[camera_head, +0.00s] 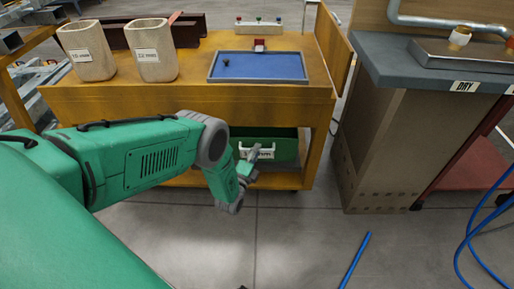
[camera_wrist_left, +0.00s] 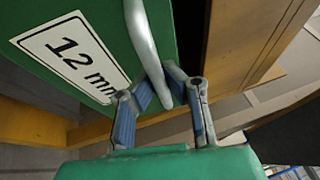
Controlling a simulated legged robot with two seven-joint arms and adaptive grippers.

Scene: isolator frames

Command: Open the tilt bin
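The green tilt bin (camera_head: 283,148) sits under the orange workbench, with a pale handle (camera_head: 266,154) on its front. In the left wrist view the bin's green front (camera_wrist_left: 155,18) fills the upper left, with a white "12 mm" label (camera_wrist_left: 75,55) beside the curved pale handle (camera_wrist_left: 143,40). My left gripper (camera_head: 252,160) is at the bin's front and hides part of its label. In the wrist view its two fingertips (camera_wrist_left: 160,85) close in on both sides of the handle's lower end. My right gripper is not in view.
The workbench (camera_head: 200,95) carries two beige containers (camera_head: 152,50) and a blue-lined tray (camera_head: 258,66). A grey-topped cabinet (camera_head: 385,140) stands to the right. A blue hose (camera_head: 355,260) lies on the floor; the floor before the bench is otherwise largely clear.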

